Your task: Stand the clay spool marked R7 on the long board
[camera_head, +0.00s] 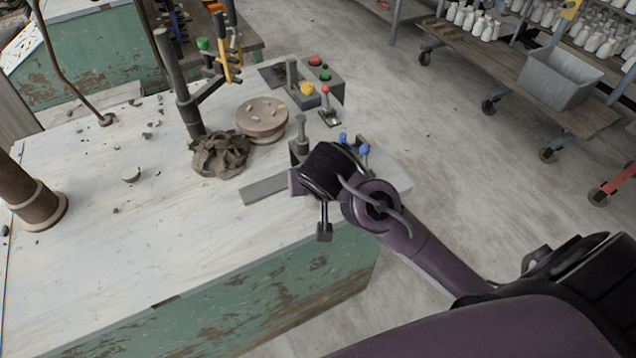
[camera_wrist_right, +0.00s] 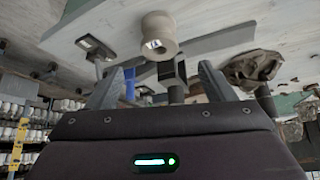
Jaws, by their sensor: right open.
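A pale clay spool (camera_wrist_right: 158,36) shows in the right wrist view, ahead of my right gripper (camera_wrist_right: 160,68) and in line with the space between its fingers. A small blue-and-white mark is on the spool, too small to read. The gripper is open, with nothing between its fingers. The grey long board (camera_head: 265,188) lies on the bench in the head view, its right part hidden behind my right wrist. In the wrist view the board (camera_wrist_right: 215,42) passes behind the spool; I cannot tell whether they touch. My left gripper is out of view.
Crumpled clay (camera_head: 220,157), a round wooden disc (camera_head: 262,116) and a dark upright post (camera_head: 180,85) stand behind the board. Blue-knobbed fittings (camera_head: 363,150) are close to my right wrist. A brown cylinder (camera_head: 35,198) stands at far left. The bench's front left is mostly clear.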

